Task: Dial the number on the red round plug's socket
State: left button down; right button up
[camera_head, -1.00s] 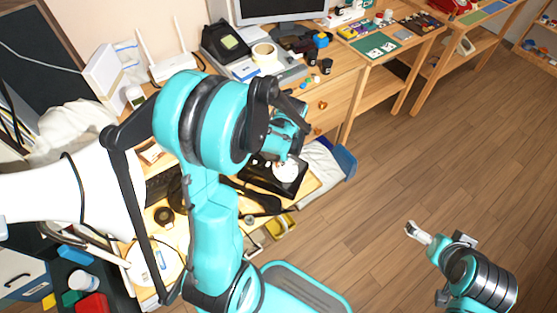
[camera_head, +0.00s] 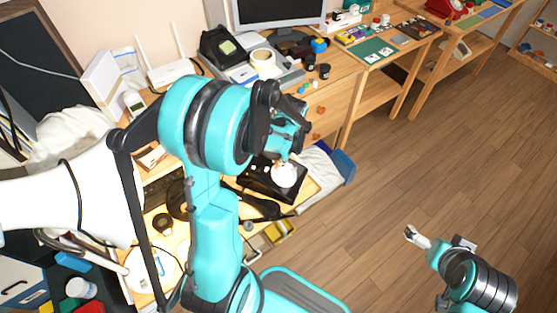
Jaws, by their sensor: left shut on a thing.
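A black phone (camera_head: 262,181) with a white round dial (camera_head: 286,176) sits on the low wooden desk, below my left gripper. My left gripper (camera_head: 284,157) points down at the dial's upper edge; its fingers look closed, and what is between them is too small to make out. I cannot tell whether it touches the dial. A black handset (camera_head: 260,207) lies beside the phone. My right gripper (camera_head: 410,232) hangs over bare floor, away from the phones; its finger gap is unclear. I cannot make out a red round plug, a socket or a number.
Another black phone (camera_head: 221,46) stands on the back desk near a tape roll (camera_head: 263,60) and monitor (camera_head: 275,10). A red phone (camera_head: 442,8) is on the far right table. A white router (camera_head: 170,70) stands at the back left. The wooden floor (camera_head: 440,150) is clear.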

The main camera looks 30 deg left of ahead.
pick_arm(q)
jog(key=shift+w, duration=0.1)
jog(key=shift+w+d+f, duration=0.1)
jog(key=shift+w+d, duration=0.05)
jog(key=shift+w, duration=0.35)
jog(key=shift+w+d+f+b, duration=0.15)
jog(key=shift+w+d+b, duration=0.15)
jog(key=shift+w, duration=0.2)
dwell(0.3)
